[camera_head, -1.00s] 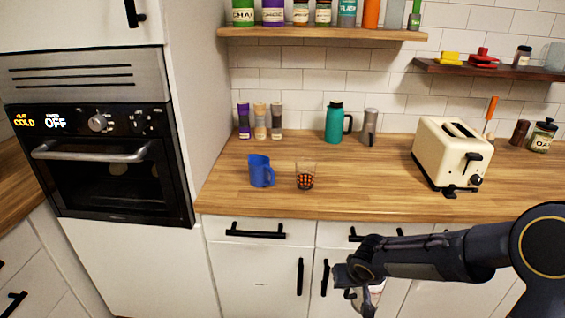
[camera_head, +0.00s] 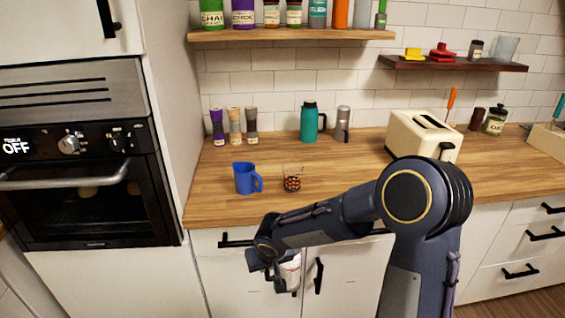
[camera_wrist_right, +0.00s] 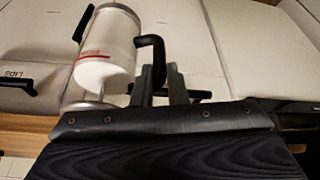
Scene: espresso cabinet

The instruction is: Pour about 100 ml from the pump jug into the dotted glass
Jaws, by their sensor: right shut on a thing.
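The dotted glass (camera_head: 292,180), clear with orange-brown dots, stands on the wooden counter near its front edge, just right of a blue jug. My right gripper (camera_head: 270,262) is in front of the cabinet doors, below the counter edge. It is shut on the black handle of the pump jug (camera_head: 290,273), a pale cylinder partly hidden by the gripper. In the right wrist view the pump jug (camera_wrist_right: 106,48) shows a clear part, a white part, a red line and metal ends. My right gripper (camera_wrist_right: 163,80) has its fingers at the handle. My left gripper is out of view.
The blue jug (camera_head: 245,178) stands beside the glass. A teal bottle (camera_head: 311,124), grey bottle (camera_head: 343,124) and several grinders (camera_head: 235,127) stand behind. A cream toaster (camera_head: 422,137) is at right. The oven (camera_head: 85,180) is left. The counter edge lies above the held jug.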

